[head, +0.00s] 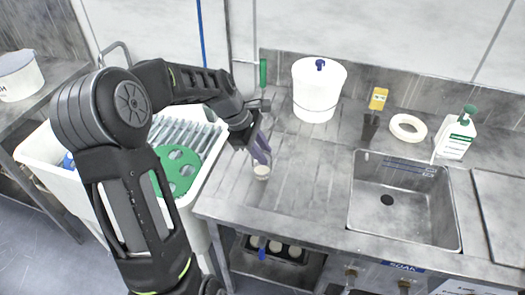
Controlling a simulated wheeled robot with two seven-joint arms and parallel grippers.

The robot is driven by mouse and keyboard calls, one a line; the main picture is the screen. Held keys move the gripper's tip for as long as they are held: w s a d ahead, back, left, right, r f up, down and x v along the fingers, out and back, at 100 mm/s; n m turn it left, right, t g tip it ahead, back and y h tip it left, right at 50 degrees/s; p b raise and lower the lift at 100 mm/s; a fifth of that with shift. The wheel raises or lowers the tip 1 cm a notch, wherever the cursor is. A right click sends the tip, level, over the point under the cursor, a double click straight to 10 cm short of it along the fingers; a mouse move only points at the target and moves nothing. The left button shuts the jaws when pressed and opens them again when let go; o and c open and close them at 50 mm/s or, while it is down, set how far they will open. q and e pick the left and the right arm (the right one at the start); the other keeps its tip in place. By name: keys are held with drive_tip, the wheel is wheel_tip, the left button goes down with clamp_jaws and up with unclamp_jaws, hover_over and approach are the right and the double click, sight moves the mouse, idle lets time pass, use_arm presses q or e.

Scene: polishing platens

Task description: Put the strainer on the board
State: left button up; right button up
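A small pale round piece (262,173), which looks like the strainer, is at the grooved steel drainboard (300,180) left of the sink. My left gripper (261,159) comes in from the left and points down, with its purplish fingertips right at the top of this piece. I cannot tell whether the fingers grip it or only touch it, nor whether it rests on the board or is just above it. My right gripper is not in view.
The steel sink (400,205) has a dark drain hole. Behind stand a white tub (318,90), a yellow-topped tool (376,105), a white ring (408,128) and a green-topped bottle (456,135). A white bin (45,150) with a green holed disc (178,168) is left. The board's front is clear.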

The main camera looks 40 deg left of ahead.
use_arm(q)
drive_tip(key=shift+o, duration=0.4)
drive_tip(key=shift+r, duration=0.1)
drive_tip(key=shift+s+a+r, duration=0.1)
drive_tip(key=shift+a+r, duration=0.1)
drive_tip(key=shift+r, duration=0.3)
drive_tip(key=v, duration=1.1)
drive_tip(key=shift+b, duration=0.45)
